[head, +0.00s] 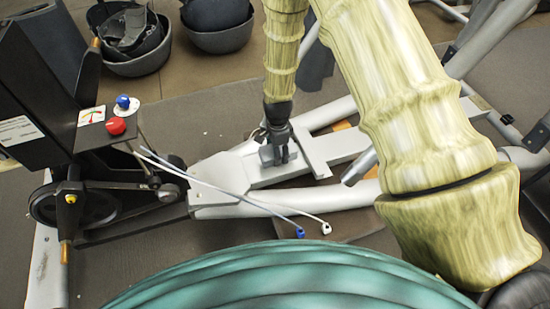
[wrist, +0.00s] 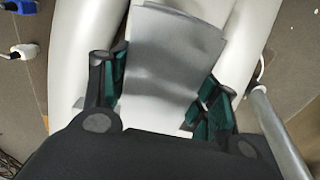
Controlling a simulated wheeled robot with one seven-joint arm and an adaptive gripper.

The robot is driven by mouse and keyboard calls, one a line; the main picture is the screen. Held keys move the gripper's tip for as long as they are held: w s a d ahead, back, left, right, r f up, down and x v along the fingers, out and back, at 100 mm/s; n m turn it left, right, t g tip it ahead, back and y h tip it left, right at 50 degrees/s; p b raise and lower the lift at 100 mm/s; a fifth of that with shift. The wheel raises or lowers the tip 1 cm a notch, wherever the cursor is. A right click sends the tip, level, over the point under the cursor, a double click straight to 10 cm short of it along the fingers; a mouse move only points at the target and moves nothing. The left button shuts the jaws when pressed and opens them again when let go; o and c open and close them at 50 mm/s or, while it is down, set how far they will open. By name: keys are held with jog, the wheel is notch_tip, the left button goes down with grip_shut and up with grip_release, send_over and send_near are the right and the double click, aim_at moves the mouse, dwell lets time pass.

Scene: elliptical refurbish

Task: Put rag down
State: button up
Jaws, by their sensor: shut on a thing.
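My gripper (head: 277,160) points down over the white frame (head: 228,178) of the exercise machine, near its middle. In the wrist view, a grey rag (wrist: 172,62) spans the space between the dark green-padded fingers of my gripper (wrist: 163,85), which is shut on it. The rag looks flat and fairly stiff, with its far edge spread over the white beam. I cannot tell whether its underside touches the frame. In the head view only a small grey part of it shows at the fingers.
Two cables with blue and white plugs (head: 300,232) lie across the frame. At the left stands a black housing with a red knob (head: 116,126) and a blue knob (head: 123,101). Dark buckets (head: 219,38) stand at the back. A grey metal tube (head: 360,167) juts out right of my gripper.

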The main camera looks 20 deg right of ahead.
jog(key=shift+w+a+f, duration=0.1)
jog(key=shift+w+a, duration=0.2)
jog(key=shift+a, duration=0.05)
notch_tip(320, 180, down, 3)
jog(key=shift+f+b, duration=0.2)
jog(key=shift+b, duration=0.7)
jog(key=o, duration=1)
jog(key=shift+f, duration=0.1)
notch_tip(320, 180, up, 12)
jog(key=p, duration=0.4)
